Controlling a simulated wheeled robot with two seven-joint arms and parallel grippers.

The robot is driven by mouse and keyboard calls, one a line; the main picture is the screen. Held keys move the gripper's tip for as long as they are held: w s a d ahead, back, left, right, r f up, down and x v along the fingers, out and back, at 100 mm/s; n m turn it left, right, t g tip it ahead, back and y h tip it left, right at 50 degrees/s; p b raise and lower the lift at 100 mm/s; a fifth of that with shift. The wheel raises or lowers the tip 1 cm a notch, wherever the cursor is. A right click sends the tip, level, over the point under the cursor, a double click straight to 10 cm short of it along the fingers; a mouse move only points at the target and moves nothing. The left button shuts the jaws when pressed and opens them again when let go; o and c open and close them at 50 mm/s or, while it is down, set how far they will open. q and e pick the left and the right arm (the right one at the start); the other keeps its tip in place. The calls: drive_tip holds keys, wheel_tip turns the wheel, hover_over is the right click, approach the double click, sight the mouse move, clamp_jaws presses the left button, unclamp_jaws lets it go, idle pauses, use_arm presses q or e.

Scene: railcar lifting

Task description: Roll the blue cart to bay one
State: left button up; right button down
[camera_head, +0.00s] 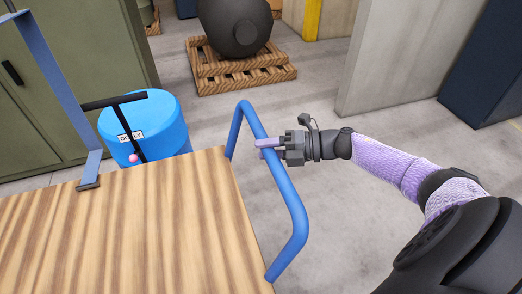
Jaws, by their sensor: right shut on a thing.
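The blue cart has a striped wooden deck (130,235) that fills the lower left. A blue tubular handle (288,205) rises from its right side. My right gripper (268,146) reaches in from the right and is shut on the upper part of this handle. My left gripper is not in view. The cart's wheels are hidden, and no bay marking can be made out.
A blue drum (165,125) and a black T-shaped bar with a label stand just behind the deck. Green cabinets (90,50) are at left. A dark round tank (235,22) sits on wooden pallets (245,78). A grey wall (405,65) stands right. Concrete floor (330,150) is clear between.

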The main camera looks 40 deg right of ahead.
idle(0.3)
drive_tip(key=shift+c, duration=1.6)
unclamp_jaws()
drive_tip(key=p+v, duration=0.1)
drive_tip(key=v, duration=0.9)
